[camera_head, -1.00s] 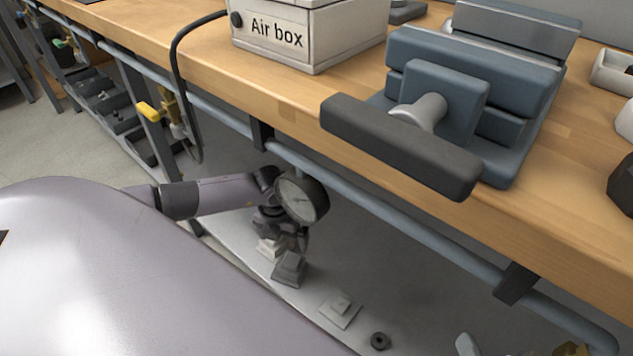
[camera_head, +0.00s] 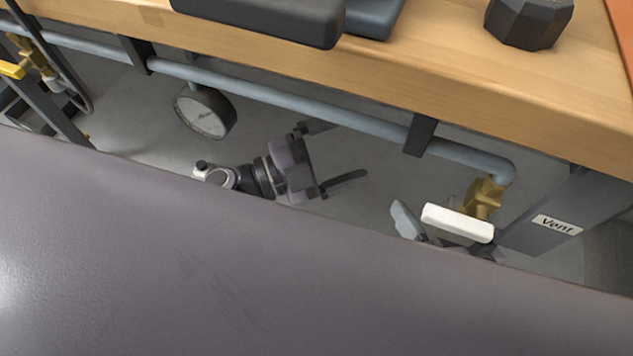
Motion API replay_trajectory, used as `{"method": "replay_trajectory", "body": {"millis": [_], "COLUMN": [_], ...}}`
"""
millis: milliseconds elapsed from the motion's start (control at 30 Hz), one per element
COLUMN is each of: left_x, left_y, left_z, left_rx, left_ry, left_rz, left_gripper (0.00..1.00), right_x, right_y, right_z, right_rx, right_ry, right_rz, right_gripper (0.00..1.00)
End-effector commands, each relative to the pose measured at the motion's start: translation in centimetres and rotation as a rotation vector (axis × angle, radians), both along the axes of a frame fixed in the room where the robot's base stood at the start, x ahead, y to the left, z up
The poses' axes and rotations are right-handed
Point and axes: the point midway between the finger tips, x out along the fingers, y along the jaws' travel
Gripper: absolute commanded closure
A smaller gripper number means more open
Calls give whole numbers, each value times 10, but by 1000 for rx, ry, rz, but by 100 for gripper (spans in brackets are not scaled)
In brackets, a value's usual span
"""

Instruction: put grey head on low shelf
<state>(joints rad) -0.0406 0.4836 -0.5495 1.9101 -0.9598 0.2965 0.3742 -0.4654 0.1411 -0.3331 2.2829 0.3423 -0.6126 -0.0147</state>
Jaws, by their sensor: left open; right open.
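I cannot make out a grey head for certain. A small blue-grey piece (camera_head: 407,220) shows beside the white lever at the right, its lower part hidden by my large purple-grey body part in front. My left gripper (camera_head: 340,155) is open and empty under the bench, its two dark fingers apart and pointing right. Dark parts under the white lever look like my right gripper (camera_head: 487,250), mostly hidden; nothing shows held in it. The low shelf is hidden behind my own body in this view.
The wooden bench edge (camera_head: 400,90) and a blue-grey pipe (camera_head: 290,102) run above my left gripper. A gauge (camera_head: 205,112) hangs at its left. At the right are a brass valve (camera_head: 483,197), a white lever (camera_head: 458,222) and a post labelled "Vent" (camera_head: 545,225).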

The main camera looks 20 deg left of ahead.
Motion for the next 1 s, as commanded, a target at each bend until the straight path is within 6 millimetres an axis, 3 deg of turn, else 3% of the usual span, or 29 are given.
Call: {"method": "replay_trajectory", "body": {"millis": [100,200,433,700,1000], "left_x": [6,9,-2,-40,-57], "left_y": [11,24,43,34,25], "left_z": [16,18,-3,-29,-32], "left_rx": [-193,-330,-568,-717,-749], "left_ry": [133,269,654,1079,1212], "left_rz": [148,262,449,485,456], "left_gripper": [2,2,2,2,2], "right_x": [0,0,0,0,0], "right_y": [0,0,0,0,0], "right_z": [0,0,0,0,0], "right_rx": [0,0,0,0,-1], "right_ry": [0,0,0,0,1], "right_rz": [0,0,0,-1,-1], "right_gripper": [0,0,0,0,0]}}
